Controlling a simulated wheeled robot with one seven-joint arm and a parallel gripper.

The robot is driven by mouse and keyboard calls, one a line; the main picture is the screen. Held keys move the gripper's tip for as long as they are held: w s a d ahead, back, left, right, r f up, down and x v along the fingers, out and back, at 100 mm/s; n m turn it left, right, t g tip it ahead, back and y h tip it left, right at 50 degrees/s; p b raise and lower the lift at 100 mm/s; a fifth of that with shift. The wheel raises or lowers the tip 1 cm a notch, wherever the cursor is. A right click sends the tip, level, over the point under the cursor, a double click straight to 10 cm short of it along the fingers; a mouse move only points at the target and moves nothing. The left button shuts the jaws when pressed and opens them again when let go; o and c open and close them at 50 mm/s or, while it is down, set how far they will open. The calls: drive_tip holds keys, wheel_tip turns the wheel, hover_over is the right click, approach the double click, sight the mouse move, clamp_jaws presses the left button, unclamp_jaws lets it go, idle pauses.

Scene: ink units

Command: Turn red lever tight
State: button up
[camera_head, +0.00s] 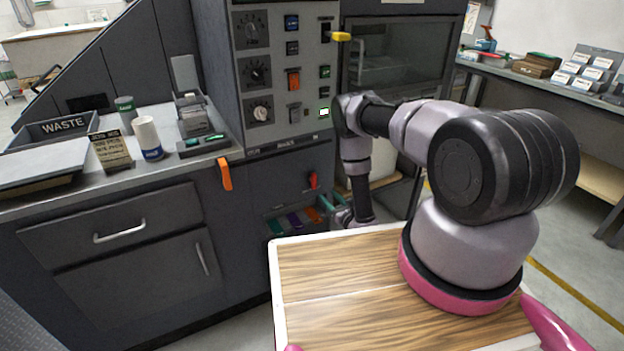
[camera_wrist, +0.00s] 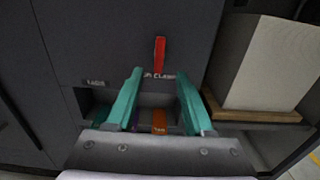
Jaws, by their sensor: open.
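The red lever (camera_head: 313,180) is on the dark front panel of the machine, below the control panel and above an open bay. In the wrist view the red lever (camera_wrist: 160,54) stands upright above a label that reads partly "CLAMP". My gripper (camera_wrist: 155,88) is open, with its two teal fingers apart and pointing toward the panel below the lever. Nothing is between the fingertips, and they look apart from the lever. In the head view my gripper (camera_head: 342,215) is partly hidden by my own arm, low beside the bay.
The bay below the lever holds colored ink units, with an orange one (camera_wrist: 159,121) visible between my fingers. An orange lever (camera_head: 225,174) hangs at the counter's edge to the left. A pale block on a wooden shelf (camera_wrist: 262,115) stands right of my gripper.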

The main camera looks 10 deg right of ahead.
sight(315, 181)
drive_tip(key=x, duration=1)
drive_tip(key=shift+w+a, duration=0.1)
drive_tip(key=shift+w, duration=0.2)
clamp_jaws()
